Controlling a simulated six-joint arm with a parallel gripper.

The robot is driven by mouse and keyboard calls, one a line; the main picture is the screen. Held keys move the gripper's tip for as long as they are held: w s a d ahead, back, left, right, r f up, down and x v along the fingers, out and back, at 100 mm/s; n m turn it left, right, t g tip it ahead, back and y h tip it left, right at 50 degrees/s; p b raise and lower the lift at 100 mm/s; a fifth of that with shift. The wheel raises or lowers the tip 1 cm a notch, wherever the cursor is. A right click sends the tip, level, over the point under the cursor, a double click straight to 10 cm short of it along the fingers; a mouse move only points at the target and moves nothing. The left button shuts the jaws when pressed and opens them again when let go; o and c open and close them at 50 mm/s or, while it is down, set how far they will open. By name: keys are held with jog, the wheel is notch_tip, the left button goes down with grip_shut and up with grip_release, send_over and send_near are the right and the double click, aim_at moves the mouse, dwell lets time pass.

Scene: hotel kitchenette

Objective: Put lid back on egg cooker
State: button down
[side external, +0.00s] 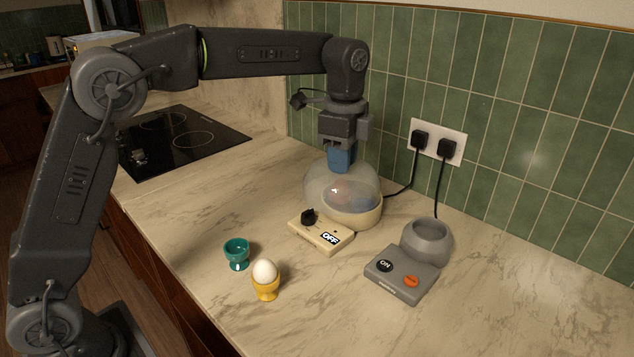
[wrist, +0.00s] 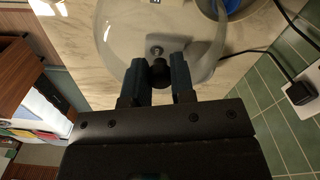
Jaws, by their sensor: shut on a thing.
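My gripper (side external: 341,160) points down and is shut on the dark knob (wrist: 158,74) of the clear dome lid (side external: 317,188). The lid also shows in the wrist view (wrist: 112,40), below the fingers. The egg cooker has a round cream bowl (side external: 366,220) and a cream control box (side external: 318,235) with a black dial and an OFF label. The lid is off centre from the bowl, reaching past it on the left in the side view. I cannot tell whether they touch. Reddish and blue shapes show blurred through the lid.
A grey appliance (side external: 403,275) with a round cup and an ON label stands right of the cooker. A teal egg cup (side external: 237,254) and a yellow egg cup (side external: 266,289) with a white egg (side external: 264,271) stand in front. Black cords run to the wall outlet (side external: 437,142).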

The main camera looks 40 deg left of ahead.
jog(key=shift+w+a+f+n, duration=1)
jog(key=shift+w+a+n, duration=1.85)
jog(key=shift+w, duration=2.75)
notch_tip(320, 180, down, 6)
jog(key=shift+f, duration=0.15)
jog(key=shift+f, duration=0.2)
jog(key=shift+c, duration=2.1)
grip_release()
